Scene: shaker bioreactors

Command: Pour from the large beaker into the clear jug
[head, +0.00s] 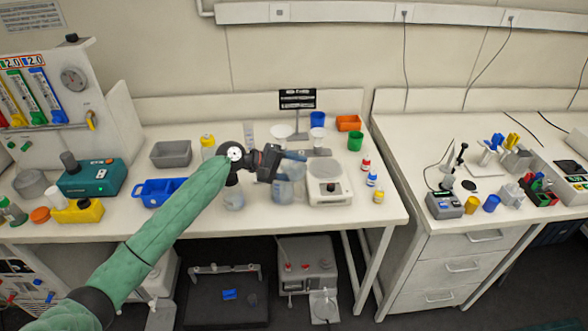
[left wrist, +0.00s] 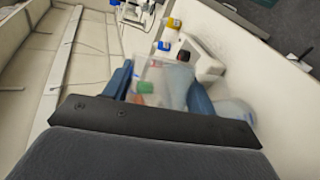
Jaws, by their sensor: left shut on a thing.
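My left gripper (head: 291,164) is shut on the large beaker (head: 284,188), a clear, faintly bluish vessel left of the white scale. In the left wrist view the beaker (left wrist: 166,76) shows between the two blue fingers (left wrist: 160,90), and things behind it show through its wall. I cannot tell whether it touches the table. A second clear vessel, which looks like the clear jug (head: 233,200), stands to the left near the table's front edge, partly below my arm. It also shows in the left wrist view (left wrist: 236,111), right of the fingers. My right gripper is not in view.
A white scale (head: 329,190) is close on the beaker's right, with several small bottles (head: 371,179) beyond. A blue tray (head: 157,193), a grey bin (head: 171,153) and a yellow-capped bottle (head: 208,146) lie left. Green (head: 355,141) and blue (head: 318,119) cups stand behind.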

